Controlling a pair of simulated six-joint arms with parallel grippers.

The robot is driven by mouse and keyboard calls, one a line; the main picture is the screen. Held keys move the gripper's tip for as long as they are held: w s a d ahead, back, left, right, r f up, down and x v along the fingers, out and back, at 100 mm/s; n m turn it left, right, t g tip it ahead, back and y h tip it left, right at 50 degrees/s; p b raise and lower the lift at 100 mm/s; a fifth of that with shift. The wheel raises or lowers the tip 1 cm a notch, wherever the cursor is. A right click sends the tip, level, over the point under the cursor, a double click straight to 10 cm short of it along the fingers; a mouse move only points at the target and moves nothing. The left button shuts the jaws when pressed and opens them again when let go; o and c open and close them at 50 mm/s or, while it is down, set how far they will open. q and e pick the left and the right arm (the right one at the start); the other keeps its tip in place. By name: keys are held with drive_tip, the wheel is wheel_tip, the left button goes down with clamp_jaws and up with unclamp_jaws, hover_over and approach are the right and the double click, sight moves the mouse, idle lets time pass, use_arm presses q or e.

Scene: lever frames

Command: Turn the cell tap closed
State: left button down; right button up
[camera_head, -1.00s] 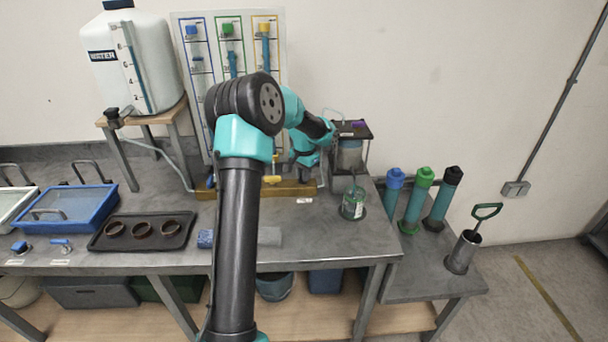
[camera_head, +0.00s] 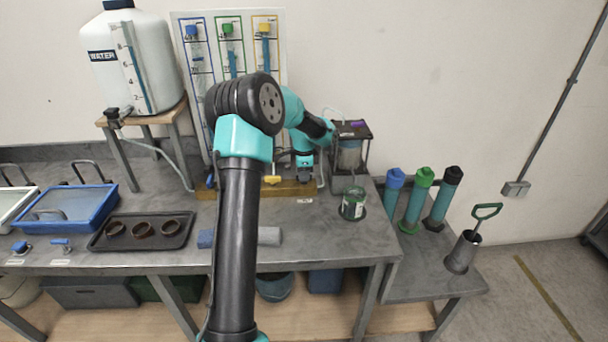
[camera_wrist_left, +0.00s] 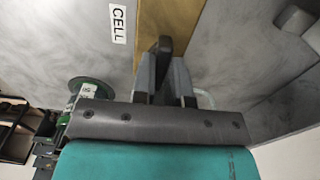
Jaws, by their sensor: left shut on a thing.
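My left gripper (camera_head: 304,179) points down at the right end of the wooden tap board (camera_head: 289,189) at the back of the bench. In the left wrist view its fingers (camera_wrist_left: 163,72) are shut on a black tap handle (camera_wrist_left: 164,46), beside the white "CELL" label (camera_wrist_left: 118,24). The handle stands over the wooden board and lies nearly in line with the fingers. In the head view the gripper hides most of this tap. My right gripper is not in view.
A yellow tap (camera_head: 271,180) sits on the same board to the left. A clear cell (camera_head: 349,153) in a dark frame stands close on the right, with a glass jar (camera_head: 354,204) in front. A dark tray (camera_head: 145,232) lies at the left.

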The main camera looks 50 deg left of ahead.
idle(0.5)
use_arm(q)
drive_tip(key=c, duration=1.1)
unclamp_jaws()
drive_tip(key=shift+c, duration=0.2)
wheel_tip(320, 180, up, 17)
drive_tip(key=shift+r, duration=0.2)
